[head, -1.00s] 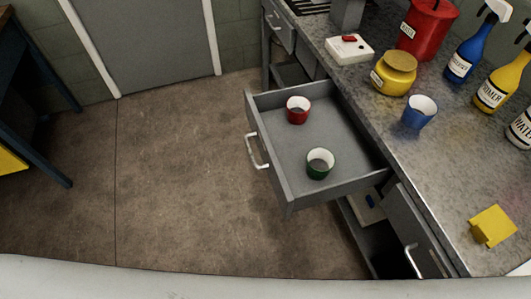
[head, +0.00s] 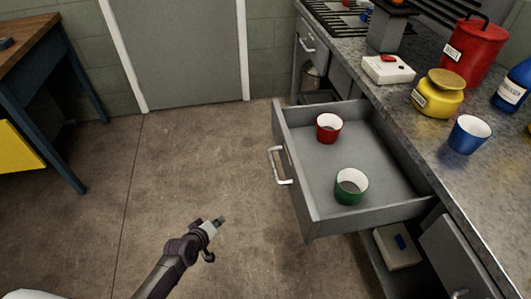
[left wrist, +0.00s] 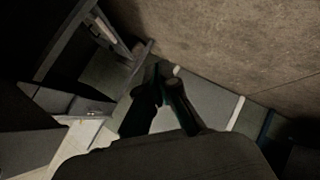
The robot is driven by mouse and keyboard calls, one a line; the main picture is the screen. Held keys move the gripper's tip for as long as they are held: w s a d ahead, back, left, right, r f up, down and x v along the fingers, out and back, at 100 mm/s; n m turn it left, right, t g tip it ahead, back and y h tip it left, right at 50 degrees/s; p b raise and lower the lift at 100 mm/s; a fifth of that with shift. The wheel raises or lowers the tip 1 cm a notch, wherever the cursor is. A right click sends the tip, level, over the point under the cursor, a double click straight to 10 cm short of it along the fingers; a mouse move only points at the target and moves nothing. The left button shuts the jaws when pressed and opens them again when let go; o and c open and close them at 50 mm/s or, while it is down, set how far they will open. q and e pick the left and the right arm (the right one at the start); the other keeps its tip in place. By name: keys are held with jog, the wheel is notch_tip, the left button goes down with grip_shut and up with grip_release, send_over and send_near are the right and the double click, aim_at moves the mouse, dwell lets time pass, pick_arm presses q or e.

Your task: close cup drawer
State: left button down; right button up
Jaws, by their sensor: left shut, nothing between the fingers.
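The cup drawer (head: 312,213) is pulled far out from the counter in the head view. Its silver bar handle (head: 279,166) is on the front face, on the left side. A red cup (head: 329,127) and a green cup (head: 351,185) stand upright inside it. My left gripper (head: 219,222) is in the lower middle of the head view, left of the drawer and apart from the handle. It is shut and empty, and its dark fingers (left wrist: 161,83) show close together in the left wrist view. My right gripper is not in view.
The grey counter (head: 425,160) holds a blue cup (head: 468,135), a yellow jar (head: 438,93), a red canister (head: 473,52) and a white box (head: 388,69). A workbench (head: 40,60) stands at the left. The floor (head: 190,160) between bench and drawer is clear.

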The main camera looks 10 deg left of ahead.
pick_arm(q)
jog(key=w+d+r+n+t+h+b, duration=0.1)
jog(key=w+r+n+t+b, duration=0.1)
jog(key=w+r, duration=0.35)
jog(key=w+d+r+n+t+h+b, duration=0.1)
jog(key=w+d+r+t+h+b, duration=0.15)
jog(key=r, duration=0.55)
jog(key=n+t+h+b, duration=0.1)
jog(key=n+h+b, duration=0.1)
send_near(274, 125)
jog(key=s+a, duration=0.5)
jog(key=x, duration=0.4)
jog(key=d+x, duration=0.1)
jog(key=x, duration=0.3)
jog(key=s+d+x, duration=0.1)
jog(key=x, duration=0.3)
jog(key=shift+w+r, duration=0.1)
jog(key=shift+r, duration=0.1)
jog(key=shift+w+d, duration=0.1)
jog(key=shift+d, duration=0.15)
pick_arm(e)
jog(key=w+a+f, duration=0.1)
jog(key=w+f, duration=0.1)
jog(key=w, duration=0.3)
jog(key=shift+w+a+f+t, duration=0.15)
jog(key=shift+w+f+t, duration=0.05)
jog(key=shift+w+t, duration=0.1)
